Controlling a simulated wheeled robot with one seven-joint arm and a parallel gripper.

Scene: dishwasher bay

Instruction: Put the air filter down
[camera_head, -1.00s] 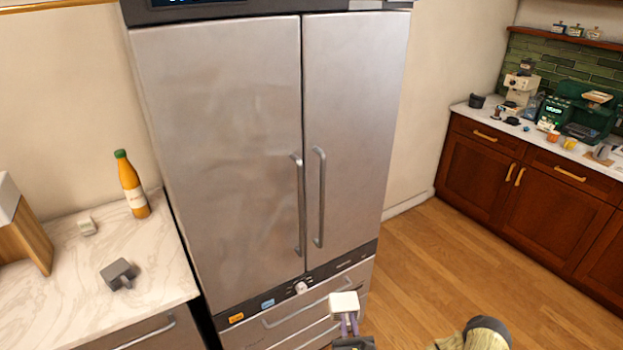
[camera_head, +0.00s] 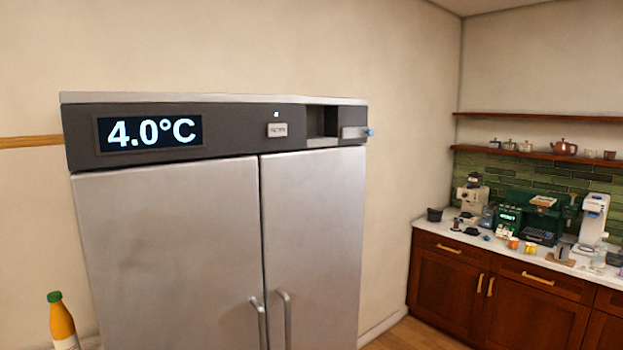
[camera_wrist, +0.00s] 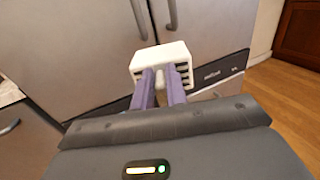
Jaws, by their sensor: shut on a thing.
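My gripper (camera_wrist: 161,78) shows only in the wrist view. Its two purple fingers are shut on a white, box-shaped piece with slotted sides, which I take to be the air filter (camera_wrist: 161,56). I hold it in the air in front of the steel fridge, whose lower front (camera_wrist: 225,72) lies behind it. The fingertips are partly hidden by the filter. In the head view neither my gripper nor the filter shows.
The tall fridge (camera_head: 165,250) has a temperature display (camera_head: 150,133) and an open recess (camera_head: 321,122) in its top panel. An orange bottle (camera_head: 63,322) stands at lower left. A wooden cabinet (camera_head: 450,270) with coffee gear stands at right. Open floor lies between.

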